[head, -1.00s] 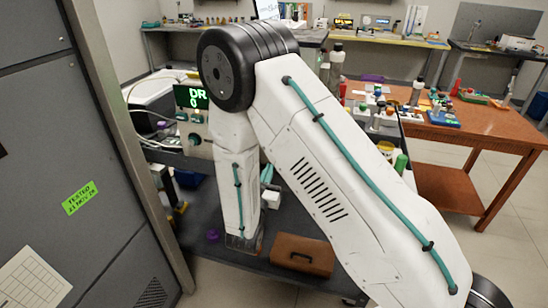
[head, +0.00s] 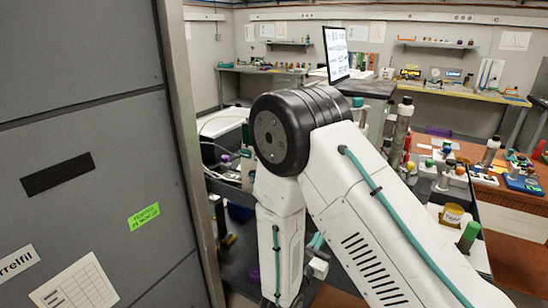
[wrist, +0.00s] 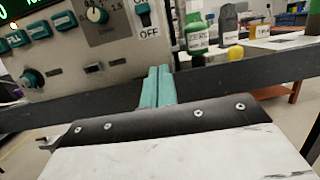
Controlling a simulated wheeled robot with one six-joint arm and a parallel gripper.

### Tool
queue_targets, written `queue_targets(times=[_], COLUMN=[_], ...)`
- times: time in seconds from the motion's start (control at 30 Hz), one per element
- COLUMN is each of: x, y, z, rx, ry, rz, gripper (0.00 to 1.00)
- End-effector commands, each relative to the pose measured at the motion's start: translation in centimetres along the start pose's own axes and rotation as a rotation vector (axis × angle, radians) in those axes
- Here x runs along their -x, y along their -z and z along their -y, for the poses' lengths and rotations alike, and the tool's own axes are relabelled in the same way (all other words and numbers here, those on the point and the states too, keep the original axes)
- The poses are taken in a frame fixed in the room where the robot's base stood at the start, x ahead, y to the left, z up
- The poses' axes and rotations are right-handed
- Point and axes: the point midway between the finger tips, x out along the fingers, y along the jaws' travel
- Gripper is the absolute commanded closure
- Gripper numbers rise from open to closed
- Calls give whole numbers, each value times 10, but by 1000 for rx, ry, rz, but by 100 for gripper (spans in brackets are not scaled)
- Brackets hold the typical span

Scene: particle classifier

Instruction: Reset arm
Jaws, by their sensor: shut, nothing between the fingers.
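My arm shows in the head view as white links with a black elbow joint and a teal cable. It reaches down in front of a dark shelf unit. My gripper (wrist: 158,86) shows in the wrist view as two teal fingers pressed together, with nothing between them. It points at the dark rail (wrist: 70,119) below an instrument panel. In the head view the arm's lower end runs to the bottom edge, and the fingers cannot be made out clearly.
A grey cabinet (head: 80,205) stands close on the left. The instrument panel (wrist: 65,45) with knobs and an on/off switch is just ahead of my gripper.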

Motion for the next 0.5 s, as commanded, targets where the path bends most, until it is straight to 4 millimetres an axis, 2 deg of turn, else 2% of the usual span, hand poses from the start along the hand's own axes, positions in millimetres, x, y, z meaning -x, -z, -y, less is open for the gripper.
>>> queue_targets(times=[0.1, 0.17, 0.37, 0.5], x=[3, 4, 5, 16], y=[8, 3, -33, -63], z=[29, 47, 113, 156], rx=[35, 36, -46, -161], ry=[120, 209, 577, 844], rz=[-48, -73, -156, -222], gripper=[100, 100, 100, 100])
